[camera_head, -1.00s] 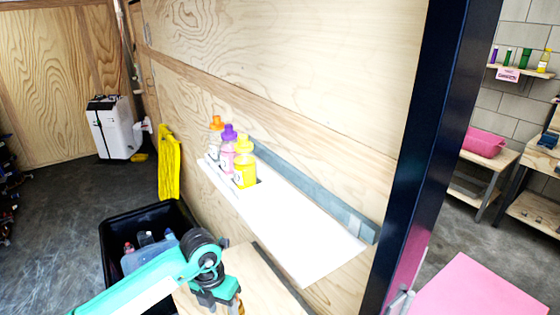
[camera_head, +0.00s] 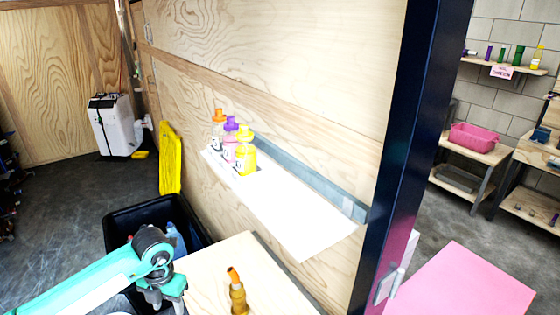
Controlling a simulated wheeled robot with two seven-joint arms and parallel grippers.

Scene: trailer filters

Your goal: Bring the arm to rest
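My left arm comes in from the lower left. Its gripper (camera_head: 170,301) points down at the bottom edge of the picture, left of the wooden tabletop and in front of the black bin. Its fingertips are cut off by the frame, so I cannot tell whether it is open or shut. An amber bottle (camera_head: 238,298) with an orange top stands on the wooden tabletop (camera_head: 270,283), to the right of the gripper and apart from it. My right gripper is out of view.
A white shelf (camera_head: 290,220) on the plywood wall holds three bottles with orange, purple and yellow tops (camera_head: 245,160). A black bin (camera_head: 125,222) with bottles stands behind my arm. A dark post (camera_head: 415,150) and pink surface (camera_head: 465,285) are at right.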

